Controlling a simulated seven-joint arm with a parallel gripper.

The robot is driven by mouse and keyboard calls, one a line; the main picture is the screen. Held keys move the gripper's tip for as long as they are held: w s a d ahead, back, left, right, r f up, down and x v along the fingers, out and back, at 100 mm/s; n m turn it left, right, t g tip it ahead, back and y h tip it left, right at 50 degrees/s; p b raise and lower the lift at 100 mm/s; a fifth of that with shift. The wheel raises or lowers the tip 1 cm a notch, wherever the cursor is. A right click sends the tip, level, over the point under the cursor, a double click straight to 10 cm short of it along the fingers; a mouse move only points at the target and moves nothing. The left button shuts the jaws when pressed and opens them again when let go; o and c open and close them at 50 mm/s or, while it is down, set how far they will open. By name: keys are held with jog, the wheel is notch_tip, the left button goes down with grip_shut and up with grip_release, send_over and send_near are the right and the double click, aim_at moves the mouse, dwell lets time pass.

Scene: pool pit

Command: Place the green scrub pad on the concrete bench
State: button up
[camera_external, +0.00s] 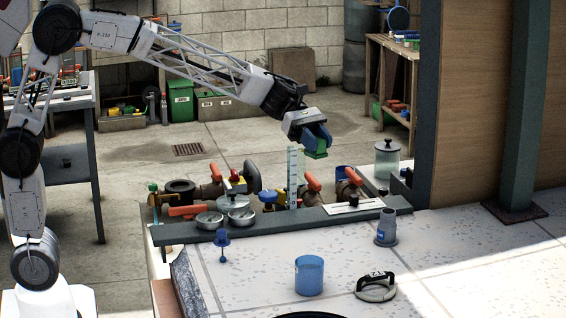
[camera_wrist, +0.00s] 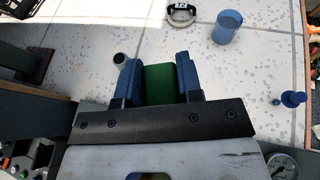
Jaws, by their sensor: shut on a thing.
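The green scrub pad (camera_external: 318,154) is between the blue fingers of my gripper (camera_external: 316,139) in the external view. My gripper is shut on it and holds it in the air above the row of valves and pipes. In the wrist view the pad (camera_wrist: 159,86) shows as a dark green block between both fingers (camera_wrist: 158,66). The pale speckled slab (camera_external: 260,255), which looks like the concrete bench, fills the front of the external view. It also shows beyond the fingers in the wrist view (camera_wrist: 180,45). The pad is apart from it.
On the slab stand a blue cup (camera_external: 309,278), a small blue stemmed part (camera_external: 222,241), a grey fitting (camera_external: 386,230) and a ring-shaped tool (camera_external: 376,288).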

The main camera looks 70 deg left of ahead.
jog(key=w+a+n+t+y, duration=0.15)
jog(key=w+a, duration=0.45)
jog(key=a, duration=1)
jog(key=w+a+f+n+t+y, duration=0.15)
jog(key=w+a, duration=0.35)
jog(key=a, duration=1)
jog(key=w+a+r+n+t+y, duration=0.1)
jog(key=w+a+n+t, duration=0.35)
jog(key=a, duration=1.15)
notch_tip(320, 180, down, 21)
jog(key=w+m+g, duration=0.1)
jog(key=m+g, duration=0.1)
jog(key=shift+w+d+h, duration=0.2)
jog(key=shift+w+h, duration=0.1)
jog(key=shift+w, duration=0.05)
jog(key=shift+f, duration=0.1)
jog(key=shift+f, duration=3.1)
jog(key=shift+f, duration=0.1)
jog(key=shift+f, duration=1.8)
